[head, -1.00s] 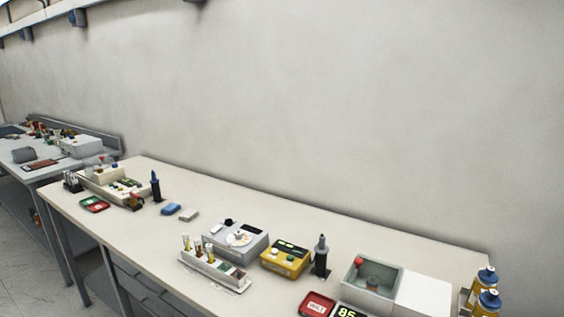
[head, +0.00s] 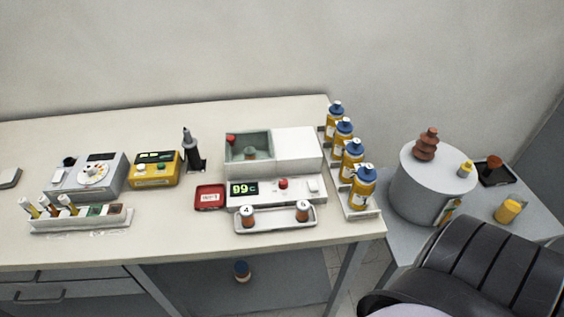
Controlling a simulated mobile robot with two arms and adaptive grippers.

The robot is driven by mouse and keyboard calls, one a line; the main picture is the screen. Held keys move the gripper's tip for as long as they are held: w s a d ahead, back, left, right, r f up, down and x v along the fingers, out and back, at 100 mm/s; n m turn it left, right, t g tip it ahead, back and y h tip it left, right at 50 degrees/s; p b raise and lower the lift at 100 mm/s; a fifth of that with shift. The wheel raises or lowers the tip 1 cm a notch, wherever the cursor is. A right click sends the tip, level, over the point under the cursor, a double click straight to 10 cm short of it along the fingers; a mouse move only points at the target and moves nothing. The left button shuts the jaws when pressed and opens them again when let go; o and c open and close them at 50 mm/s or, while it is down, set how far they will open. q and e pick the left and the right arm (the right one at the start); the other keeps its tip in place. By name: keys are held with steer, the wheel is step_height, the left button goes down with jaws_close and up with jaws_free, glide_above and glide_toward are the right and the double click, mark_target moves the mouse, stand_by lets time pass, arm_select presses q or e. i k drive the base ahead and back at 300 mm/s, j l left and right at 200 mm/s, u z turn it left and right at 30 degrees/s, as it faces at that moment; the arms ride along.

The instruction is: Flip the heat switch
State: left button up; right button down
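A white heater unit (head: 272,192) stands near the right end of the bench, with a green-lit display (head: 243,188) that reads about 99 °C. To the right of the display are a red knob (head: 283,184) and a small white rocker-like switch (head: 314,186). No label marks either as the heat switch, and the switch's position is too small to tell. Behind the panel is an open grey-green basin (head: 249,153) with a red-topped part and a brown item inside, beside a white cover (head: 297,150). Neither gripper is in view.
A tray (head: 275,226) with two brown-white bottles sits in front of the unit. Several blue-capped yellow bottles (head: 353,160) line its right side. A red sign (head: 209,198) and yellow meter (head: 154,169) are left. A grey drum (head: 433,182) stands on the right table.

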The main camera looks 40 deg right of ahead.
mark_target(313, 186)
steer(key=i+j+z, duration=0.2)
steer(key=z, duration=1.45)
steer(key=k+l, duration=0.05)
